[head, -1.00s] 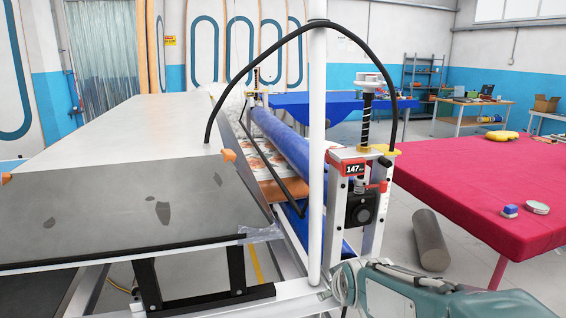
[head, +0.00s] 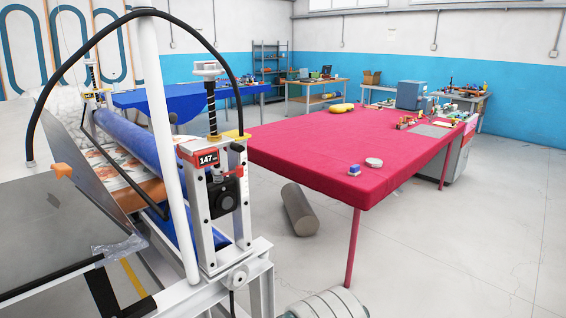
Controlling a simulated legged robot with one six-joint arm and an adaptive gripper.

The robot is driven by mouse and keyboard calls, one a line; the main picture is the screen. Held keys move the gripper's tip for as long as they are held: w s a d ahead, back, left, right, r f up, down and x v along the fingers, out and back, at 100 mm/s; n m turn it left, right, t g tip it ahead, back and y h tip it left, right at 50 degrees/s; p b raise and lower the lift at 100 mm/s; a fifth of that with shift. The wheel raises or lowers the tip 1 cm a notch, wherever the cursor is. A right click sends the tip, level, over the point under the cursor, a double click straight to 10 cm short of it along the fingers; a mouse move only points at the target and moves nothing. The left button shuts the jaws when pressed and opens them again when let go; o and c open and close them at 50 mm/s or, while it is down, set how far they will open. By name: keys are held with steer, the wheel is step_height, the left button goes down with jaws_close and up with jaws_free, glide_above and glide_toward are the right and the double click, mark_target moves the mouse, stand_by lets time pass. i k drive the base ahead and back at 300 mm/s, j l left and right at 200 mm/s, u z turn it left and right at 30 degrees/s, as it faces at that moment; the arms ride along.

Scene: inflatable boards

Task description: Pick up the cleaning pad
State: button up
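A small blue and white block (head: 354,170) lies on the near end of the red-covered table, close to its front edge. It may be the cleaning pad, but it is too small to tell. A round, grey-white, tin-like object (head: 374,163) lies just right of it. The red-covered table (head: 330,136) stands right of the roller machine. My gripper is not in view.
The roller machine (head: 215,200) with a white post (head: 160,130) fills the left. A ribbed pale object (head: 330,303) shows at the bottom edge. Floor at right is clear.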

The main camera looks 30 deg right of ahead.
mark_target(355, 170)
steer(key=z, duration=1.25)
